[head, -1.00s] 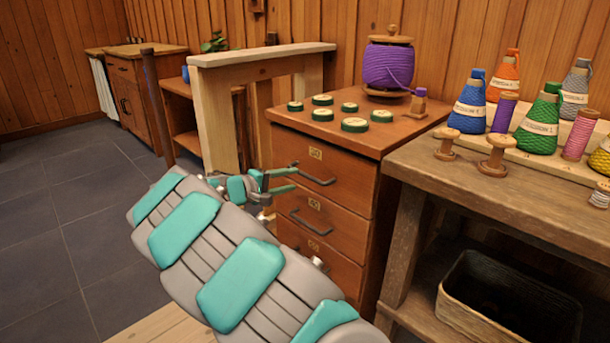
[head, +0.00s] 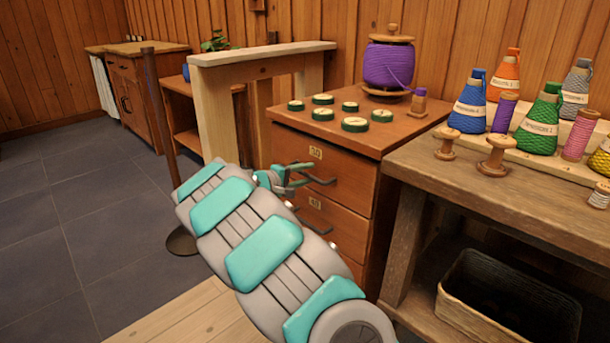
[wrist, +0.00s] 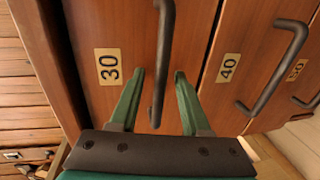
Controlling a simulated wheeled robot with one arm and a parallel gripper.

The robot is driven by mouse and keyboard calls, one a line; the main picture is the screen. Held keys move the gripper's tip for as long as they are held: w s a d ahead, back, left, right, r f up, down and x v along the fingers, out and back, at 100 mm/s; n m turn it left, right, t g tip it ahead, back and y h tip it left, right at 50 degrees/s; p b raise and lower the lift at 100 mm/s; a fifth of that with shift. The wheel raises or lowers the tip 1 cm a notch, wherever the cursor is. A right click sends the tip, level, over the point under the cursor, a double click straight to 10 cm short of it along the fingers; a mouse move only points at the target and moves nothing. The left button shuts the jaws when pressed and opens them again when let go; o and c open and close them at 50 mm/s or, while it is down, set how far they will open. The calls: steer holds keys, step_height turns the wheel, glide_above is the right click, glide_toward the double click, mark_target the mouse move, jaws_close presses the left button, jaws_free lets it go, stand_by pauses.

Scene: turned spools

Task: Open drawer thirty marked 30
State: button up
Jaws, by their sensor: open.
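Drawer thirty (head: 352,170) is the top drawer of a wooden cabinet and looks shut. Its "30" label (wrist: 108,66) shows in the wrist view, left of the dark bar handle (wrist: 164,50). My gripper (wrist: 157,73) is open, with one green finger on each side of that handle in the picture. I cannot tell whether either finger touches it. In the head view my gripper (head: 308,174) is at the front of drawer thirty, partly covering the handle (head: 324,181).
Drawer forty (wrist: 229,72) is directly below, with its own handle (wrist: 280,65), and another drawer lies under it. Several green discs and a purple spool (head: 388,65) stand on the cabinet top. A workbench (head: 430,170) stands close on the right. Open floor lies left.

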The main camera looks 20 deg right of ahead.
steer(key=shift+c, duration=0.4)
jaws_close()
stand_by(0.9)
